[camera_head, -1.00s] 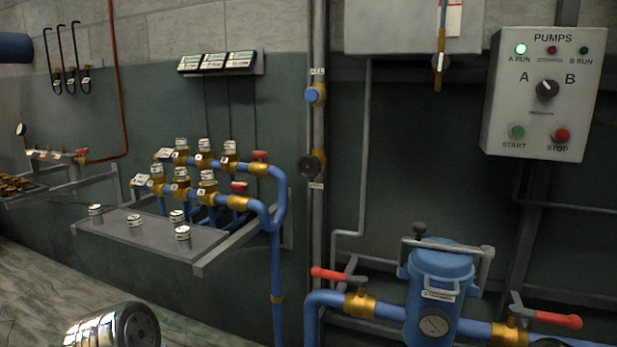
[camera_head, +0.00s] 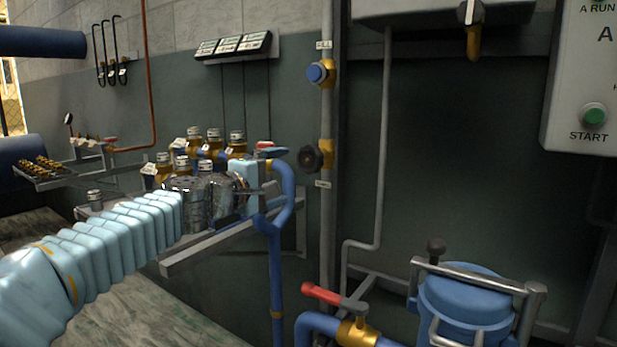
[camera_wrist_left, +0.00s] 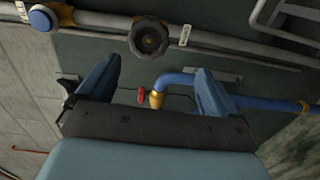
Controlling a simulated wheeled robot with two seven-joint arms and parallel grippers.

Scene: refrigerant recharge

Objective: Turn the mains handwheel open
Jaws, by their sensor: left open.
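A dark round handwheel (camera_head: 311,158) sits on a brass valve on the grey vertical pipe, with a small label below it. It also shows in the left wrist view (camera_wrist_left: 149,37), at the top, just beyond the fingertips. My left gripper (camera_head: 275,170) is open and empty, to the left of the handwheel and apart from it. In the left wrist view its two blue fingers (camera_wrist_left: 157,68) are spread wide, with the handwheel ahead of the gap. My right gripper is in neither view.
A blue cap (camera_head: 317,73) on a brass fitting sits higher on the same pipe. A bench with brass valves and blue pipe (camera_head: 287,185) lies behind and beside my left gripper. A blue strainer (camera_head: 466,297) and a red lever (camera_head: 321,293) are lower right.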

